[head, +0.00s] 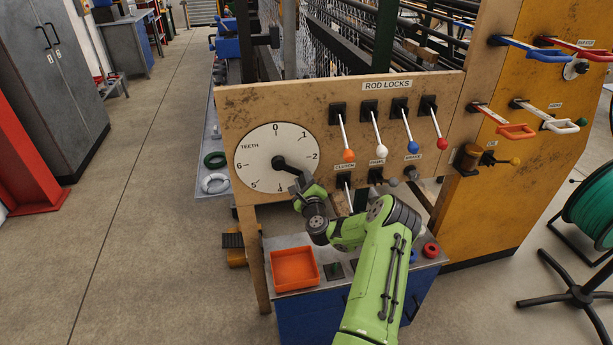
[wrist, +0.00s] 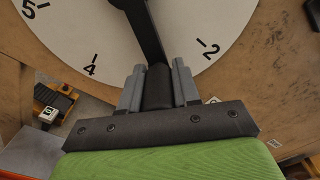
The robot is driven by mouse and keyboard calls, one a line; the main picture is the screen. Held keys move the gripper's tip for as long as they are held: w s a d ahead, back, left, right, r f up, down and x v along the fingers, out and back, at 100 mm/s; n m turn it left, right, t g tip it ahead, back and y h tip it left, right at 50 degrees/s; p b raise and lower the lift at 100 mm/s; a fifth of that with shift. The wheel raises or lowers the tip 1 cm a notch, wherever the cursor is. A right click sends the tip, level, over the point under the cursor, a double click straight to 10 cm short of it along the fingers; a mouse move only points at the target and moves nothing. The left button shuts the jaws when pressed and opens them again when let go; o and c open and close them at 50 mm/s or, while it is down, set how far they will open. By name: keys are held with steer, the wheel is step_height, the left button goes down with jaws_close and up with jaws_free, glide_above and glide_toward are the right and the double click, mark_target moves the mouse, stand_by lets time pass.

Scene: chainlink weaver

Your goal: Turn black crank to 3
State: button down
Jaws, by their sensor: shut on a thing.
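The white TEETH dial (head: 258,172) is on the wooden panel, numbered around its rim with 0 at the top. The black crank (head: 290,167) points from the dial's centre to the lower right. In the wrist view the crank's arm (wrist: 146,32) comes down from the top, between the 4 and the 2. Its dark handle (wrist: 158,88) stands between my two grey jaws. My gripper (head: 303,184) is shut on this handle at the dial's lower right edge. The 3 is not visible; the crank and gripper cover that part of the rim.
Rod-lock levers with orange (head: 348,155), white (head: 382,152), blue (head: 412,146) and red knobs stick out right of the dial. Smaller levers sit below them. An orange tray (head: 294,268) is on the bench below. Open floor lies to the left.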

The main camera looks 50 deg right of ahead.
steer(key=shift+w+a+f+m, duration=0.15)
steer(key=shift+a+f+m, duration=0.15)
steer(key=shift+m, duration=0.25)
steer(key=shift+w+a+f+m, duration=0.1)
steer(key=shift+a+f+m, duration=0.05)
steer(key=shift+f+m, duration=0.35)
steer(key=shift+r, duration=0.1)
steer(key=c, duration=0.8)
jaws_free()
steer(key=shift+a, duration=0.1)
steer(key=b+v, duration=1)
steer(key=v, duration=0.5)
steer(key=shift+s+a+b, duration=0.2)
steer(key=shift+a+b, duration=0.05)
steer(key=shift+b, duration=0.15)
